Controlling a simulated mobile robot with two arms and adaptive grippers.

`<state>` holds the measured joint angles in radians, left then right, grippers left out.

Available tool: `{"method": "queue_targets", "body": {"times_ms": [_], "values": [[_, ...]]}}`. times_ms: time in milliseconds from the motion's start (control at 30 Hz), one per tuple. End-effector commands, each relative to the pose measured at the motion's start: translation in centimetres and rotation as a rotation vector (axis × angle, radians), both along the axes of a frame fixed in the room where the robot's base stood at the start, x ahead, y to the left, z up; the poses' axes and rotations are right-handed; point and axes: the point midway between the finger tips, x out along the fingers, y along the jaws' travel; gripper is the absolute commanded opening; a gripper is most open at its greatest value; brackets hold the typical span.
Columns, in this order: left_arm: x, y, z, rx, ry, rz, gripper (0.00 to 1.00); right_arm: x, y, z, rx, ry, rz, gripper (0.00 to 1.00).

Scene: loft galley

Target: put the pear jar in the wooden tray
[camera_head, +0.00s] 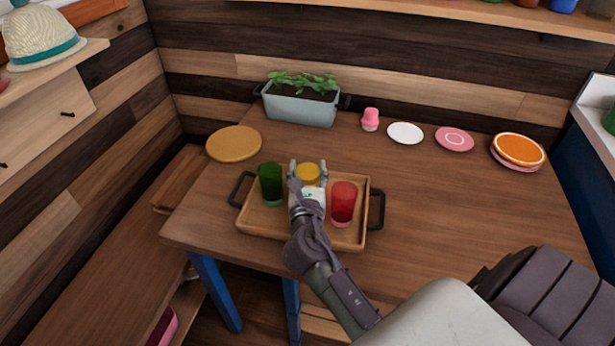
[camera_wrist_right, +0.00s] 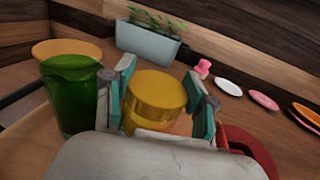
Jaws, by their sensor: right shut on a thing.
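The pear jar, with a yellow lid (camera_head: 307,173), is between the fingers of my right gripper (camera_head: 308,176). In the right wrist view the jar (camera_wrist_right: 156,97) sits between the two teal-padded fingers, and my right gripper (camera_wrist_right: 165,100) is shut on it. The wooden tray (camera_head: 262,228) with dark handles lies on the table. The jar is over or in the tray between a green glass (camera_head: 271,184) and a red glass (camera_head: 343,203). The jar's base is hidden, so I cannot tell whether it touches the tray. My left gripper is not in view.
A planter (camera_head: 300,109) stands at the back of the table, with a round wooden board (camera_head: 234,143) to its left. A pink item (camera_head: 370,119) and several plates (camera_head: 405,133) line the back right. The table right of the tray is clear.

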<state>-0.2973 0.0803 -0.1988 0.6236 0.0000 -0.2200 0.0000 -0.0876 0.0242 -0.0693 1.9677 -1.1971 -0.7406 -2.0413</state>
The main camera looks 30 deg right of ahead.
Motion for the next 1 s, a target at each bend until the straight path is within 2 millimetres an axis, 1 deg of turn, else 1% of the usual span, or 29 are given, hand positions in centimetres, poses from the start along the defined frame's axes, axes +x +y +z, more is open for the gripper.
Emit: {"method": "queue_targets", "body": {"times_ms": [67,300,433,467,500,533,767,867,1000], "values": [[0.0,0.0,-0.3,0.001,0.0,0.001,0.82,0.0,0.0,-0.6,0.0,-0.002,0.0,0.0],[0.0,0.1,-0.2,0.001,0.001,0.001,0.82,0.0,0.0,-0.6,0.0,-0.004,0.001,0.0],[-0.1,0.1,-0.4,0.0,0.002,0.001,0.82,0.0,0.0,-0.9,-0.001,-0.003,0.001,0.0],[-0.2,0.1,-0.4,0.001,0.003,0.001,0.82,0.0,0.0,-1.1,0.001,-0.001,0.0,0.58],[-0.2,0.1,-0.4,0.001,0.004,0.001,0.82,0.0,0.0,-1.0,0.0,-0.001,0.001,0.64],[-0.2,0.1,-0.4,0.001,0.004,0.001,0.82,0.0,0.0,-1.0,0.001,-0.001,0.001,0.67],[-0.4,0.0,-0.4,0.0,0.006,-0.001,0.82,0.0,0.0,-1.0,0.001,-0.001,0.001,0.67],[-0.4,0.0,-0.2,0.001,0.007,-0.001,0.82,0.0,0.0,-0.6,0.001,-0.002,0.001,0.67],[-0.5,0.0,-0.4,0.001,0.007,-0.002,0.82,-1.2,1.0,-0.9,0.002,0.001,0.003,0.67]]}}
